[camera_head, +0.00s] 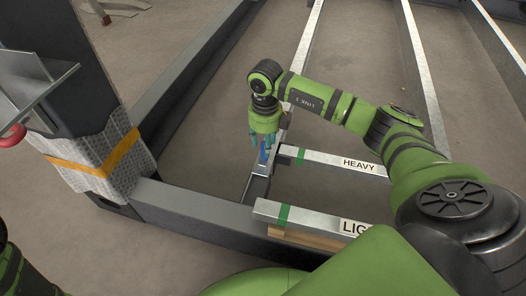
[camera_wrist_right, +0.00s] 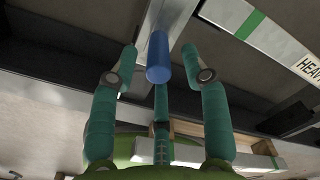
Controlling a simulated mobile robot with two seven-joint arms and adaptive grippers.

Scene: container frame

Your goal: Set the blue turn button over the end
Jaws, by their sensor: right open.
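The blue turn button (camera_head: 263,157) is a small blue piece on the end of a grey metal bar (camera_head: 258,185). In the right wrist view the button (camera_wrist_right: 158,58) looks like a rounded blue cylinder projecting from the pale metal. My right gripper (camera_head: 264,142) is open just above the button. In the wrist view its teal fingers (camera_wrist_right: 160,75) stand apart on both sides of the button, with a third finger behind it. I cannot tell whether the third finger touches it. My left gripper is out of view.
A metal beam marked HEAVY (camera_head: 325,161) with a green band lies right of the button. A second labelled beam (camera_head: 300,217) lies nearer, above a wooden piece (camera_head: 305,238). A dark frame rail (camera_head: 200,207) runs in front. A wrapped post (camera_head: 95,160) stands left.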

